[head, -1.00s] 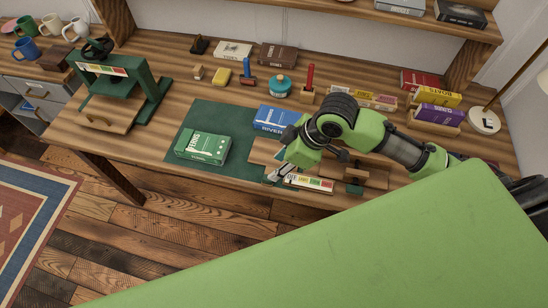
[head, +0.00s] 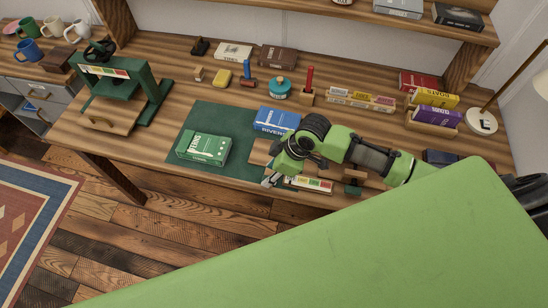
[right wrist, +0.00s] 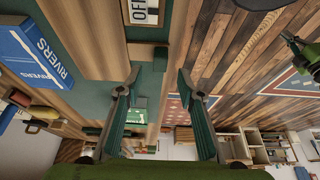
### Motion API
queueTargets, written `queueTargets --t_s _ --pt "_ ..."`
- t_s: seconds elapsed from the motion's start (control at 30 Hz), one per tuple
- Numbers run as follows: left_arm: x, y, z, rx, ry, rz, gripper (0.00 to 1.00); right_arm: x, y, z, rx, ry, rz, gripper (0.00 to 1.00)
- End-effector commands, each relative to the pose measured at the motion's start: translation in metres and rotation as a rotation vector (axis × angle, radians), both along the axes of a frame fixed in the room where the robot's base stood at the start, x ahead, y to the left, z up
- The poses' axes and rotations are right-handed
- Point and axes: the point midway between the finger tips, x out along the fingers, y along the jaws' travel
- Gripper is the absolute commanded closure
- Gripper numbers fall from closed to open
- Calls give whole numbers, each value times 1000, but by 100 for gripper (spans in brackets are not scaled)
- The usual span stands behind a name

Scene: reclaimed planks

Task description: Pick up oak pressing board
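A light wooden board (head: 261,153), likely the oak pressing board, lies on the green mat beside the blue book. My right arm hides part of it. In the right wrist view a flat wooden piece (right wrist: 103,38), likely the same board, lies between the blue book and the fingers. My right gripper (head: 268,181) is low at the front of the desk, near the board's front side. Its fingers stand wide apart with nothing between them (right wrist: 158,76). I cannot tell whether it touches the board. My left gripper is not in view.
A strip with coloured labels (head: 312,184) is right beside my gripper. A green press (head: 120,82) stands at left. Small tools and books line the back.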

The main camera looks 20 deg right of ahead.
Motion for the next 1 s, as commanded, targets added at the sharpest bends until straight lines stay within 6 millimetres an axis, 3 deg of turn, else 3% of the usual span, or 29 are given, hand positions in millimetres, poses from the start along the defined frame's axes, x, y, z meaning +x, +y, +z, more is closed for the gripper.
queueTargets --t_s 0.23,0.5,0.53,0.67,1.0 --pt "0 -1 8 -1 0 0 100 5 9 -26 0 2 -1 65" --pt "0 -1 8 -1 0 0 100 6 10 -30 -1 -1 1 65" --pt "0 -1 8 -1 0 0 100 6 10 -30 -1 -1 1 68" --pt "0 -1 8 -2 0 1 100 6 9 -29 -1 -1 1 100" --pt "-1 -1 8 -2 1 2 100 7 9 -29 -1 -1 1 100"
